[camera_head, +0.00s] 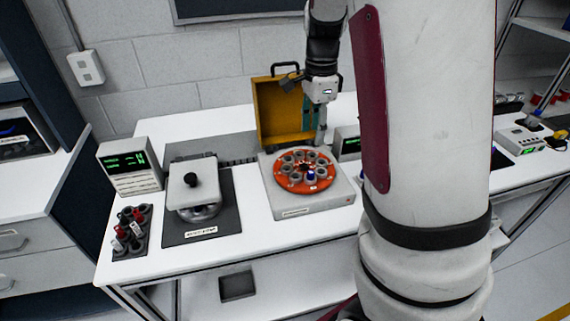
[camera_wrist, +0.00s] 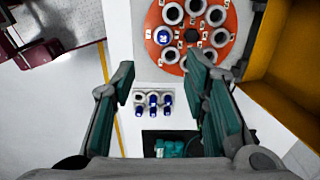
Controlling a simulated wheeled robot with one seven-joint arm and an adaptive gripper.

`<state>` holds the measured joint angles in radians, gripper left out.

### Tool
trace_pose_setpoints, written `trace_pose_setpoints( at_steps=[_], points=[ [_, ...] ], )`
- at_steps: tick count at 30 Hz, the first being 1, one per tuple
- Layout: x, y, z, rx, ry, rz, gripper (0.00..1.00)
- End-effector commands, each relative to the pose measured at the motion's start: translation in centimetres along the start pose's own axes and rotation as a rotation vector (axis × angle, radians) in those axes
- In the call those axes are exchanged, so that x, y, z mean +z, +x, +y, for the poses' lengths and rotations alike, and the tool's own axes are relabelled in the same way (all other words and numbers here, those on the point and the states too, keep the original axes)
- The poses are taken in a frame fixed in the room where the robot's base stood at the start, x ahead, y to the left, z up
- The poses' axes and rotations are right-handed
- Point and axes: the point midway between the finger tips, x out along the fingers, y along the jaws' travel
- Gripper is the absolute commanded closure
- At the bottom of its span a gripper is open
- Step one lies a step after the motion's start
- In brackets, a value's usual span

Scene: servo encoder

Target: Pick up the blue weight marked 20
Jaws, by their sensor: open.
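An orange round tray (camera_head: 285,181) with several grey ring-shaped holders sits on a white machine (camera_head: 318,203) on the table. One blue weight (camera_head: 311,176) stands at the tray's front right. In the wrist view a blue weight (camera_wrist: 163,37) with a white mark sits at the left edge of the orange tray (camera_wrist: 187,60); its number is too small to read surely. My gripper (camera_head: 320,137) hangs over the back right of the tray, pointing down.
A yellow open case (camera_head: 278,110) stands behind the tray.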

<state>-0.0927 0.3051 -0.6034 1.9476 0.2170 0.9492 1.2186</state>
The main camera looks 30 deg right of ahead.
Motion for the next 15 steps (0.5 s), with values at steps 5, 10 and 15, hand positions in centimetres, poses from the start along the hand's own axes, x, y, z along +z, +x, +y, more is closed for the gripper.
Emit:
trace_pose_setpoints(
  at_steps=[5,10,15],
  points=[
    [-0.2,1.8,-0.1,0.008,0.021,0.004,0.59],
    [-0.3,5.1,0.0,0.009,0.02,0.005,0.59],
    [-0.3,7.7,-0.1,0.007,0.019,0.004,0.59]
  ],
)
